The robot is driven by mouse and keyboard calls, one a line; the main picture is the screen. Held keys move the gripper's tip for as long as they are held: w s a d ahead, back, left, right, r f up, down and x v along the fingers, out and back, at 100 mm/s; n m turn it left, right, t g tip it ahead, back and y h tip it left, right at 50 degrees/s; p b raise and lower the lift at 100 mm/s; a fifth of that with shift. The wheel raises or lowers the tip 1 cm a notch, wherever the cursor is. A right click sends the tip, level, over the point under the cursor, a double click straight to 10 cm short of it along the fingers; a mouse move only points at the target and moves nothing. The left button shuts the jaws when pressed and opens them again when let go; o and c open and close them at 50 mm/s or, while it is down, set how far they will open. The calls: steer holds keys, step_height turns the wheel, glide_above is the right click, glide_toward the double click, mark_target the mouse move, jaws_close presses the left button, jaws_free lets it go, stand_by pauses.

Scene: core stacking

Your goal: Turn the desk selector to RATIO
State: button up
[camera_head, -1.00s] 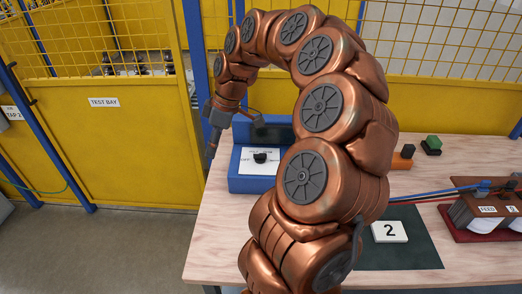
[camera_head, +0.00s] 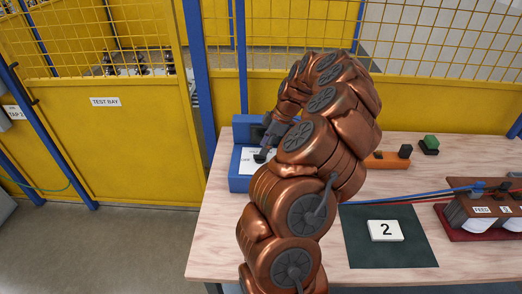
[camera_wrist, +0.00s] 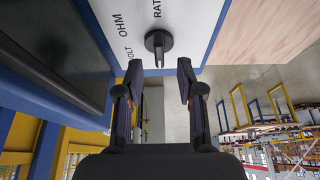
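The blue desk unit (camera_head: 240,183) stands at the table's back left corner, its white label face (camera_wrist: 200,22) partly hidden by my arm. In the wrist view the black selector knob (camera_wrist: 157,41) sits on this face, with a bar handle running down the picture. The lettering "OLT", "OHM" and "RAT" shows around it, cut off or partly hidden; I cannot tell which label the knob points to. My gripper (camera_wrist: 159,72) is open, its two fingers either side of the knob's handle with gaps on both sides. It also shows over the unit in the head view (camera_head: 261,156).
A dark panel (camera_wrist: 50,45) rises beside the label face. On the table are a dark mat (camera_head: 400,255) with a "2" card (camera_head: 385,230), an orange block (camera_head: 385,161), a green-topped block (camera_head: 431,142) and a cabled device (camera_head: 480,205) at right. Yellow fencing (camera_head: 150,150) stands behind.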

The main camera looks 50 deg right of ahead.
mark_target(259, 155)
steer(key=shift+p+x, duration=0.5)
steer(key=shift+x, duration=1.3)
steer(key=c, duration=0.7)
steer(key=shift+a, duration=0.2)
jaws_close()
steer(key=shift+d, duration=0.15)
steer(key=shift+f+b, duration=0.15)
steer(key=shift+b, duration=0.25)
